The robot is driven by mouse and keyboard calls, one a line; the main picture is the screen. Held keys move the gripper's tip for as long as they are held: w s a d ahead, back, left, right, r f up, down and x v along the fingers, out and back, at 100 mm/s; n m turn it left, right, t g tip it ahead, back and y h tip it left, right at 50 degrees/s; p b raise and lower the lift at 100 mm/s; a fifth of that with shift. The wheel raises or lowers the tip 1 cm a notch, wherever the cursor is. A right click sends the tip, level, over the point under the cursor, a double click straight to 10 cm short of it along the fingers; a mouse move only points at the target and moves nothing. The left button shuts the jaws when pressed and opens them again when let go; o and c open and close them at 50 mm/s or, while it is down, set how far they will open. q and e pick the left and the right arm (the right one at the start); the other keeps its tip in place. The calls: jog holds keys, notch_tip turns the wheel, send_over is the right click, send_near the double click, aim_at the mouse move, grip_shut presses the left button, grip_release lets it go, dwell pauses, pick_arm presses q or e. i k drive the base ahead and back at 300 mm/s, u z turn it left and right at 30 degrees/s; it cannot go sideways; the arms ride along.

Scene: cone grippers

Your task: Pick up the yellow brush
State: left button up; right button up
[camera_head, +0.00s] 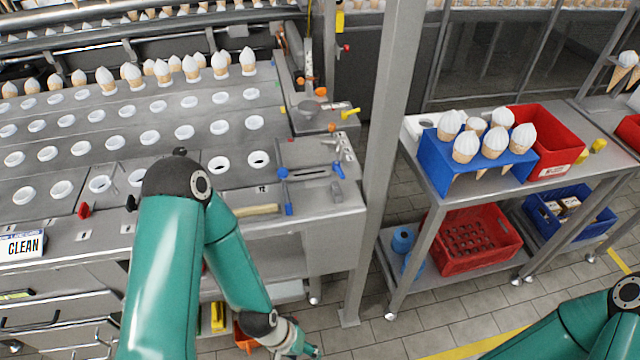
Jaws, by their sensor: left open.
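I cannot tell for sure which thing is the yellow brush. A small yellow object (218,316) sits low under the machine's front, partly hidden by my left arm. A pale yellow handle (257,210) lies on the machine's front ledge, with its left end behind my arm. My left gripper (306,349) points down at the bottom edge, low in front of the machine and to the right of the low yellow object. It is open; its fingers are small and partly cut off. Nothing shows in it. My right arm enters at the bottom right; its gripper is out of view.
A steel post (384,150) stands between the machine and a steel table (432,172). The table holds a blue cone rack (440,165) and a red bin (560,140). A red crate (465,262) is on its lower shelf. Tiled floor (375,335) is clear in front.

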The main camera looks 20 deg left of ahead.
aim_at(599, 145)
jog(key=u, duration=0.9)
jog(key=i, duration=0.15)
jog(key=z, duration=2.95)
jog(key=i, duration=0.15)
jog(key=z, duration=0.45)
jog(key=i, duration=3.5)
jog(key=u, duration=0.05)
